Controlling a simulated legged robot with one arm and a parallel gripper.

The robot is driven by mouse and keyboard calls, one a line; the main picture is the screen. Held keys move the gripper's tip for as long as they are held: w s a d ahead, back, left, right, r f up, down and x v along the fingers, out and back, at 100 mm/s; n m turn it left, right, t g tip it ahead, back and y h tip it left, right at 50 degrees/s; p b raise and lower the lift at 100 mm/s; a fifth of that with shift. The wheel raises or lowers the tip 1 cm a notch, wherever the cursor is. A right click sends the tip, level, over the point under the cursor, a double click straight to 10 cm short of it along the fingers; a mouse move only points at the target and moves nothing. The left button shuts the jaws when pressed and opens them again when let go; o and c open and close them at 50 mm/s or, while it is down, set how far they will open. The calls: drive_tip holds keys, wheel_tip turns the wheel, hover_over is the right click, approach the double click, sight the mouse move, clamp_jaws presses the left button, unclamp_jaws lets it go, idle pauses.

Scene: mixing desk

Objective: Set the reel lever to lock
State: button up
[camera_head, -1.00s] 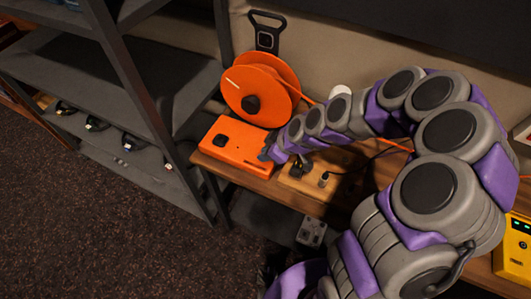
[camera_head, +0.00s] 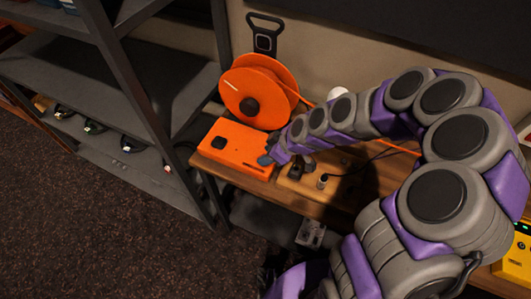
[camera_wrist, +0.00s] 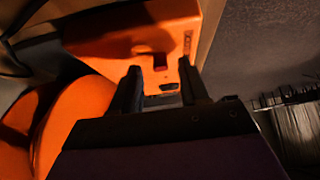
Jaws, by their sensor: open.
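The orange reel (camera_head: 258,92) stands upright at the back of the wooden desk, with a black hub. An orange box (camera_head: 237,152) with a black knob-like part on top lies in front of it. My gripper (camera_head: 270,158) is at the right end of this box. In the wrist view, my open gripper (camera_wrist: 159,68) has its two dark fingers pointing at the orange box (camera_wrist: 120,42), with a dark red recess and a small pale detail between them. Nothing is held. I cannot make out the reel lever or its setting. The orange reel (camera_wrist: 72,120) is at lower left there.
A wooden block (camera_head: 306,182) with dark fittings and cable sits right of the box. A yellow device (camera_head: 515,258) is at far right. Dark metal shelving (camera_head: 130,90) stands close on the left. An orange cable runs behind my arm.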

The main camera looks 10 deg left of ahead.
drive_tip(key=p+v, duration=0.2)
drive_tip(key=v, duration=1.3)
drive_tip(key=shift+d+r, duration=0.15)
drive_tip(key=shift+d, duration=0.2)
drive_tip(key=s+d+r+m+g+h, duration=0.1)
drive_tip(key=s+d+r+m+h, duration=0.1)
drive_tip(key=s, duration=0.6)
drive_tip(key=s+d+r+m+g+h, duration=0.1)
drive_tip(key=s+d+r+m+h, duration=0.1)
drive_tip(key=s+d+m, duration=0.2)
drive_tip(key=s+d+r+m+g+h, duration=0.2)
drive_tip(key=s+m, duration=0.6)
drive_tip(key=s, duration=0.5)
drive_tip(key=shift+s+d, duration=0.4)
drive_tip(key=shift+d, duration=0.4)
